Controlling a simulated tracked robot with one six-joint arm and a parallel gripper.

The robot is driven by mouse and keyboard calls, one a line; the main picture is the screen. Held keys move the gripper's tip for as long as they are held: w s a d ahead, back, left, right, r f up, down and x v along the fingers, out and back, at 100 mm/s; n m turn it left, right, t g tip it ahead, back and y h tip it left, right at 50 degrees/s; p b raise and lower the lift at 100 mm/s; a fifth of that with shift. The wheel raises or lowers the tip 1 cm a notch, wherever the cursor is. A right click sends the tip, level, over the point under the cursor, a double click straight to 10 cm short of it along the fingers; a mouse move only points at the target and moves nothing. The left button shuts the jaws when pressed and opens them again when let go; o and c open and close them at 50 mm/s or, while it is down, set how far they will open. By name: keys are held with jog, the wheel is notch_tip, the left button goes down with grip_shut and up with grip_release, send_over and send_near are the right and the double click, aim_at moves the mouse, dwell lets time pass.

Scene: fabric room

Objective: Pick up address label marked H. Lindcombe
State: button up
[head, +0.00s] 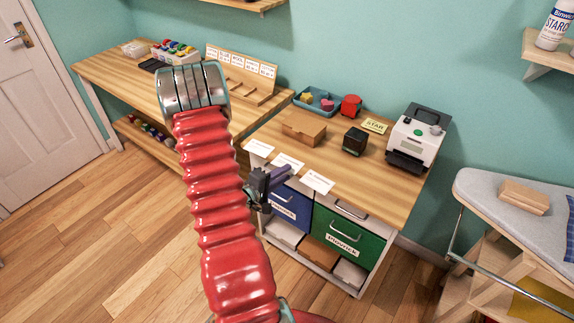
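Three white address labels lie along the front edge of the wooden desk: a left label (259,148), a middle label (287,161) and a right label (318,181). Each has a small reddish line of print, too small to read, so I cannot tell which is marked H. Lindcombe.
The desk (384,194) holds a cardboard box (304,128), a dark cube-shaped thing (355,141), a blue tray (318,107), a red thing (351,105), a "STAR" card (374,126) and a printer (417,138). Blue (291,207) and green (346,238) drawers are below. An ironing board (475,190) stands right.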

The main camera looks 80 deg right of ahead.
jog(key=shift+c, duration=0.2)
grip_shut()
dwell(0.5)
